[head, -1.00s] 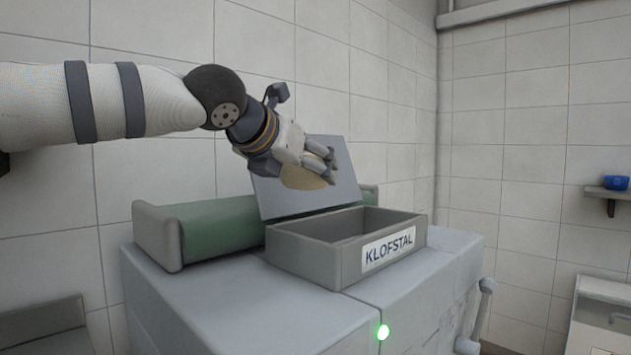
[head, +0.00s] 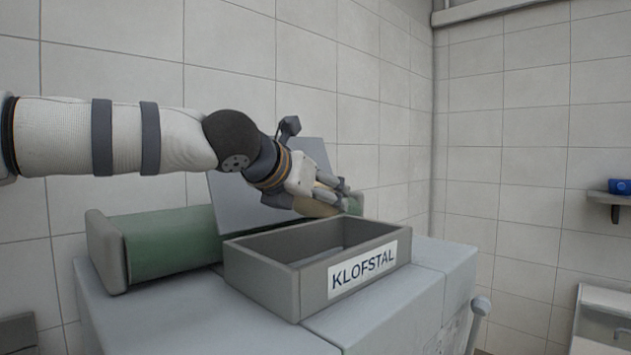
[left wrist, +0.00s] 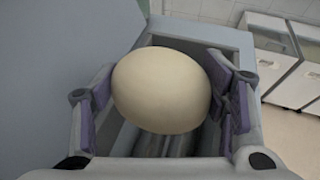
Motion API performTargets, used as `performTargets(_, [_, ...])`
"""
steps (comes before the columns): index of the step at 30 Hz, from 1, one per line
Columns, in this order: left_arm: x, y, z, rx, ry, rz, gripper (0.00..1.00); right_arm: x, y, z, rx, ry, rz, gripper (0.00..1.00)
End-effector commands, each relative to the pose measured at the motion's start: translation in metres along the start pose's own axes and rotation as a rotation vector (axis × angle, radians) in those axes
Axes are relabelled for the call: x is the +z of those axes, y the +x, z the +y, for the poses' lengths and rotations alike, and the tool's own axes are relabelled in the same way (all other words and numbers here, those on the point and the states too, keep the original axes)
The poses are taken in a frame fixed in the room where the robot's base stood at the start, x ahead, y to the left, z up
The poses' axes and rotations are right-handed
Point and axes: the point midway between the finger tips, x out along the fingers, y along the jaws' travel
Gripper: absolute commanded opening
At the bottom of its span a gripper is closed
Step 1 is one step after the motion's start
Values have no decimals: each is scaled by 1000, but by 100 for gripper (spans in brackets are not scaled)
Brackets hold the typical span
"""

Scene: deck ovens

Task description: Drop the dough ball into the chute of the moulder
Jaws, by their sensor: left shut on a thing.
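The pale dough ball (left wrist: 160,90) is held between both fingers of my left gripper (head: 330,195). In the head view the dough ball (head: 315,207) shows only in part, behind and below the fingers. The open-topped chute (head: 262,268), a grey rectangular box labelled KLOFSTAL, sits on top of the moulder (head: 190,310). The gripper is shut on the ball just above the chute's back part. In the left wrist view the chute's wall (left wrist: 210,36) shows beyond the ball, and its inside is below. My right gripper is not in view.
A grey upright panel (head: 228,205) stands behind the chute, close to the gripper. A green roller (head: 172,242) lies left of it. A wall shelf (head: 605,197) with a blue item (head: 620,186) is far right.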

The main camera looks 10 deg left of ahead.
Motion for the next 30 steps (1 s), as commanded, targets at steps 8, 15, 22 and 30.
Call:
performTargets(8, [1, -1, 0, 0, 0, -2, 82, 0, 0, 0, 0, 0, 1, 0])
performTargets(15, [0, 0, 0, 0, 0, -1, 90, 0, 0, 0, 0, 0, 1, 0])
performTargets(22, [1, -14, 0, 0, 0, -2, 90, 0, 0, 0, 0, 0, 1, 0])
performTargets(30, [2, -86, 0, 0, 0, -5, 90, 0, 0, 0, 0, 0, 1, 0])
